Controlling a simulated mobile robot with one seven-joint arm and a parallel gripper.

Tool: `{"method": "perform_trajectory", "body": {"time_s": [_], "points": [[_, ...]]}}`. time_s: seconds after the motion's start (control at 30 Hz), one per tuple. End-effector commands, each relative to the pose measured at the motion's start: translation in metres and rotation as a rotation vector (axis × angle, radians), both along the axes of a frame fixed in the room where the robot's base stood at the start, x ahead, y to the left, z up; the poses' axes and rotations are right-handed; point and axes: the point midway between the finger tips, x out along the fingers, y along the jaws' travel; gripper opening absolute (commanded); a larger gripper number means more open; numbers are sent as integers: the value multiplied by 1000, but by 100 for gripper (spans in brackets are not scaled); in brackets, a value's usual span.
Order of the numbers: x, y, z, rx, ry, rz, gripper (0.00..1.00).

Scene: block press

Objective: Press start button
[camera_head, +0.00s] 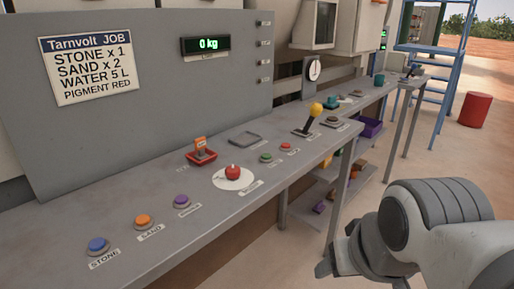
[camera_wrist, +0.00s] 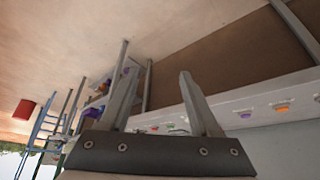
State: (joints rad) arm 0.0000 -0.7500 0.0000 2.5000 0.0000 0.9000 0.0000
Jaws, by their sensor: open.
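A green button (camera_head: 266,158) and a red button (camera_head: 286,147) sit side by side on the grey console, each with a small label too small to read. No label legibly says start. A larger red mushroom button (camera_head: 233,172) stands on a white disc to the left of them. My gripper (camera_head: 340,264) is at the lower right, off the front of the console and apart from all buttons. In the wrist view my gripper (camera_wrist: 158,84) is open, with nothing between its two fingers. Small coloured buttons also show beyond the fingers there, including a purple one (camera_wrist: 245,115).
Blue STONE (camera_head: 98,245), orange SAND (camera_head: 143,221) and purple (camera_head: 181,201) buttons line the console's near left. A yellow-knobbed lever (camera_head: 314,111) stands right of the green and red buttons. A display (camera_head: 207,45) reads 0 kg. Open floor lies right of the console.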

Motion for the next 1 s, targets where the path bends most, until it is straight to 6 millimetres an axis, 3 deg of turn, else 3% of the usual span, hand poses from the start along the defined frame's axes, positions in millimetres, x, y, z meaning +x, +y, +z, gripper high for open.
{"method": "perform_trajectory", "body": {"time_s": [0.03,0.33,1.0], "points": [[0,0,0,0,0,0,52],[0,0,0,0,0,0,0],[0,0,0,0,0,0,0]]}}
